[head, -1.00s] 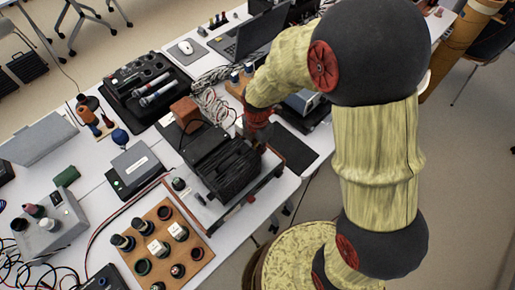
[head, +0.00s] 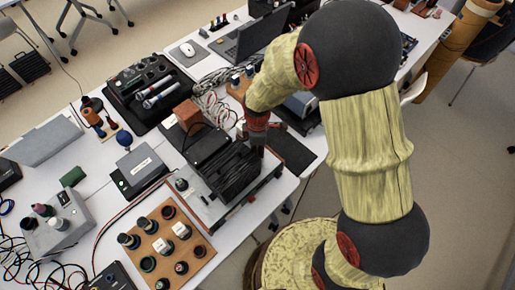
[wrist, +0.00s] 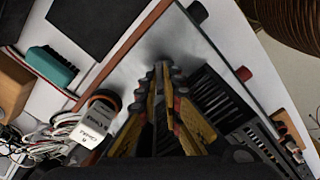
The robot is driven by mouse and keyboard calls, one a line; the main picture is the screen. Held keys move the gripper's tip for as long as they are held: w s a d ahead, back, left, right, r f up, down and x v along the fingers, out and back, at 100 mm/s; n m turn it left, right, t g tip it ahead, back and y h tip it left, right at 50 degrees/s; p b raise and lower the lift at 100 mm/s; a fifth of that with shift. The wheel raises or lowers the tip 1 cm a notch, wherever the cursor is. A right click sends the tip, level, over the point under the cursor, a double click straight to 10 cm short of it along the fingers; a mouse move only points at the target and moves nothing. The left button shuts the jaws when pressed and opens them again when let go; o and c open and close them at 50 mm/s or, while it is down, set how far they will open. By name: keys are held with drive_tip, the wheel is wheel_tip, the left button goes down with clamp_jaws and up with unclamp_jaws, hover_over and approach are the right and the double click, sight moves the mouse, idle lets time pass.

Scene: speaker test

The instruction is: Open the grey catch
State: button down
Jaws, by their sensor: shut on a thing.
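My gripper (wrist: 162,75) is shut at the bench unit in the wrist view, its yellow and black fingers close together over a pale metal top. A thin grey piece seems to sit between the fingertips. I take it to be the grey catch, but the fingers hide most of it. In the head view my gripper (head: 257,140) points down at the back right corner of the unit, beside its black ribbed part (head: 235,172). The ribbed part also shows right of the fingers in the wrist view (wrist: 228,105).
A labelled white plug (wrist: 100,117) and pale cables lie left of my fingers, near a teal block (wrist: 50,66). A red knob (wrist: 243,73) is to the right. In the head view a wooden board of round parts (head: 165,238) stands in front, and a laptop (head: 250,38) behind.

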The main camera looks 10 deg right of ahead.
drive_tip(key=m+p, duration=0.1)
drive_tip(key=m, duration=0.3)
drive_tip(key=shift+w+r+m, duration=0.1)
drive_tip(key=shift+m, duration=0.2)
drive_tip(key=shift+m+p, duration=0.75)
drive_tip(key=shift+m, duration=1.25)
drive_tip(key=shift+w, duration=0.1)
drive_tip(key=c, duration=2)
unclamp_jaws()
drive_tip(key=shift+o, duration=0.2)
wheel_tip(320, 180, up, 12)
